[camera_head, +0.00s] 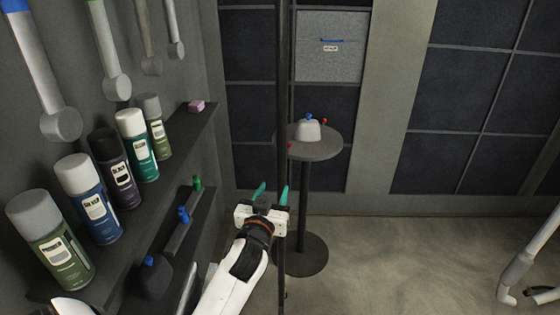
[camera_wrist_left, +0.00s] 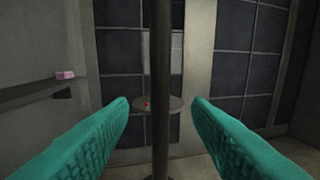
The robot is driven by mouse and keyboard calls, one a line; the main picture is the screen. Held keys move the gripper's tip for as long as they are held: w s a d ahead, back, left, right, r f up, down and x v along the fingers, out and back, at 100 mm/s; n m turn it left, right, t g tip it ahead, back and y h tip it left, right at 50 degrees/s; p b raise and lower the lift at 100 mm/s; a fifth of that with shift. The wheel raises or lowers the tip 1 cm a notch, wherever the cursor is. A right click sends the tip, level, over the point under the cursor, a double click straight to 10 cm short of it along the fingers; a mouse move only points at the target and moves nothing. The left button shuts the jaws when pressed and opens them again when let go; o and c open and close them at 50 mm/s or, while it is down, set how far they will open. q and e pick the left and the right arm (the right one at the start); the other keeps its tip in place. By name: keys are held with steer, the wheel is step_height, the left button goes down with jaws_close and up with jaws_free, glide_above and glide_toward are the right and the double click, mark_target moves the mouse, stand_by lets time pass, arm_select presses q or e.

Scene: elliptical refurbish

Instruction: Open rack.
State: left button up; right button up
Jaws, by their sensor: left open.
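My left gripper (camera_head: 272,193) is open, with its two green fingers pointing forward. It also shows in the left wrist view (camera_wrist_left: 160,112), where a dark vertical pole (camera_wrist_left: 160,70) stands in the gap between the fingers, touching neither. In the head view the pole (camera_head: 283,80) rises beside the fingers; how deep it lies between them I cannot tell. A dark rack wall (camera_head: 190,50) on the left carries hanging hammers (camera_head: 118,85) and a shelf (camera_head: 185,138) of spray cans (camera_head: 136,145). Which part of the rack opens is not clear.
A round table (camera_head: 320,150) with a grey rounded object (camera_head: 307,130) stands behind the pole. A pink block (camera_head: 196,106) lies on the shelf's far end. A lower shelf (camera_head: 185,230) holds small bottles. The floor (camera_head: 400,260) at right is mostly clear.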

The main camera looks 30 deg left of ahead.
mark_target(281, 174)
arm_select(q)
steer(key=p+x, duration=0.2)
steer(key=x, duration=0.8)
steer(key=shift+w, duration=0.15)
steer(key=shift+w+a+f, duration=0.15)
steer(key=shift+w+a, duration=0.1)
steer(key=shift+w, duration=0.2)
jaws_close()
